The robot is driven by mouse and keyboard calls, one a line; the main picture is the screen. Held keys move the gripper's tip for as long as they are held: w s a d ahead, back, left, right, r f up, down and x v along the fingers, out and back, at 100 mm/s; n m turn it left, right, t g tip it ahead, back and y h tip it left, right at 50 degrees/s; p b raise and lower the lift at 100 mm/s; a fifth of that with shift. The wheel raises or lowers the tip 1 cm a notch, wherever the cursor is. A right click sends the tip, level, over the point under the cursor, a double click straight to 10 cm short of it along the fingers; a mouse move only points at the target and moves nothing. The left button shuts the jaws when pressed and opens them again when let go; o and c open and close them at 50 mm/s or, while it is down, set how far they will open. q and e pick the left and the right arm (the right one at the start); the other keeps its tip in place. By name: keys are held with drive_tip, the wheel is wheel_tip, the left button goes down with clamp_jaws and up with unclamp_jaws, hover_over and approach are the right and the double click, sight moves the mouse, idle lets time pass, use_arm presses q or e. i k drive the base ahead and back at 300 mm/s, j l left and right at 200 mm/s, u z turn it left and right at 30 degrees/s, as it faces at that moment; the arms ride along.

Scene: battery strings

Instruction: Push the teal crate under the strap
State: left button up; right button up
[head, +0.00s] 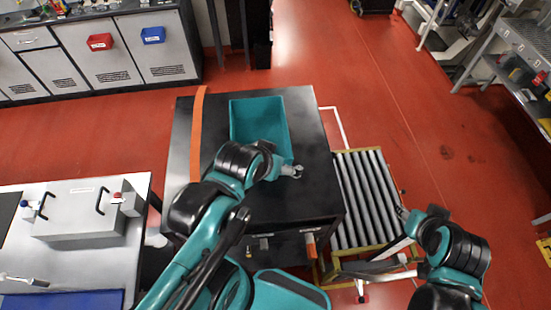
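The teal crate (259,112) sits on the black-topped table (310,195), toward its far side. Its inside looks empty, and my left arm hides part of its near end. The orange strap (196,135) runs from front to back along the table's left part. The crate is to the right of the strap, with a strip of black tabletop between them. My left gripper (292,171) is at the crate's near right corner; contact and finger opening cannot be made out. My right gripper (403,213) is right of the table, over the roller conveyor's right edge, apart from the crate.
A roller conveyor (365,200) with a yellow frame stands against the table's right side. A grey workbench (75,255) with a metal box (82,208) is at the left. Cabinets with a red bin (100,41) and a blue bin (152,35) stand behind. Red floor is open at right.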

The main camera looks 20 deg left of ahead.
sight(254, 119)
drive_tip(key=k, duration=1)
